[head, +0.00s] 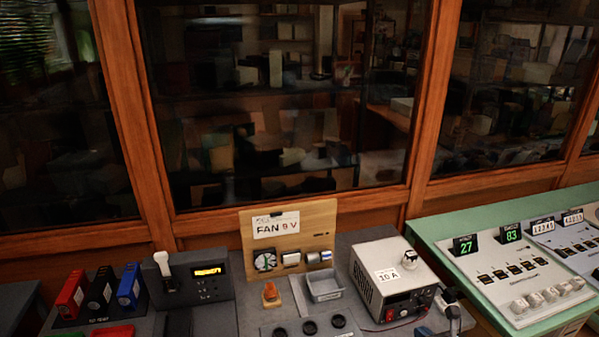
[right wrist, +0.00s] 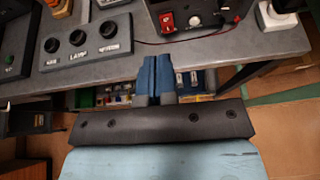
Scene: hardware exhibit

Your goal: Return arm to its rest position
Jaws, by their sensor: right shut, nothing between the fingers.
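My right gripper (right wrist: 156,78) shows in the right wrist view, its two blue fingers side by side and closed together with nothing between them. It is in front of the grey bench's edge (right wrist: 215,47), apart from the devices on top. The dark wrist bar and pale blue arm part below it are mine. I cannot make out the right gripper clearly in the head view. My left gripper is not in view.
On the bench stand a power supply (head: 391,277), a three-knob panel (right wrist: 87,42), a fan board (head: 290,235), a grey tray (head: 323,287) and colored binders (head: 100,290). A green-edged console (head: 470,232) stands right. Small items sit below the bench edge.

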